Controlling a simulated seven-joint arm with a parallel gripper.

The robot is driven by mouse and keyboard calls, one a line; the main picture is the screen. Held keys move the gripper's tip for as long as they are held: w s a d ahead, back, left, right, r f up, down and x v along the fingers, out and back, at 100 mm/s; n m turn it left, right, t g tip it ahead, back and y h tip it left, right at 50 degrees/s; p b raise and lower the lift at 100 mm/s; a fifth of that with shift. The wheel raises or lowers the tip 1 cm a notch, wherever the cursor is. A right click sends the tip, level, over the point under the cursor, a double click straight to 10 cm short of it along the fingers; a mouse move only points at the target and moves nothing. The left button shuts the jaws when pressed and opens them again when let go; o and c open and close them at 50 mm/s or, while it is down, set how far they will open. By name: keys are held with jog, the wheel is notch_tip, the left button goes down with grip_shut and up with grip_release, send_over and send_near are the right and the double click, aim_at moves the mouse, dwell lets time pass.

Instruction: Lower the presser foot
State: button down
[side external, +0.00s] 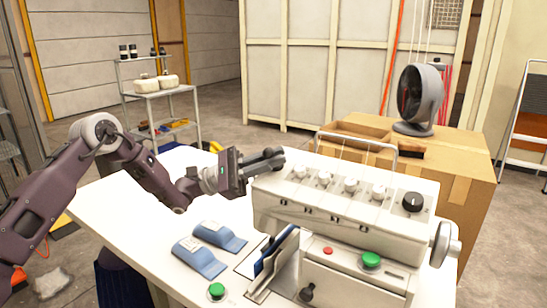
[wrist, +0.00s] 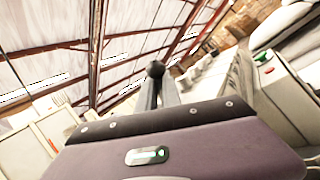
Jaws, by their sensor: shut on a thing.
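The cream sewing machine (side external: 345,205) stands on the white table, with several small knobs along its top. At its upper left end is a dark round lever knob (side external: 277,155). My gripper (side external: 266,160) reaches in from the left at that height, its fingers shut at the knob. In the wrist view, the dark ball (wrist: 155,68) shows at the tips of my gripper (wrist: 158,84), and the machine (wrist: 287,104) lies to the right. The lever's shaft and the presser foot itself cannot be made out. A dark blue piece (side external: 272,255) stands between pale plates at the machine's front left.
Two blue folded pouches (side external: 200,258) lie on the white table (side external: 120,210) left of the machine. A green button (side external: 217,291) is near the front edge. A cardboard box (side external: 465,180) with a fan (side external: 418,98) stands behind the machine. A handwheel (side external: 441,243) sticks out at right.

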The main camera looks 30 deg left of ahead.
jog(key=shift+s+r+m+g+h, duration=0.2)
jog(key=shift+m+g+h, duration=0.1)
jog(key=shift+m+h, duration=0.15)
jog(key=c, duration=1.5)
grip_release()
jog(key=shift+o, duration=0.2)
jog(key=shift+f, duration=0.15)
jog(key=v, duration=0.8)
jog(key=shift+s, duration=0.1)
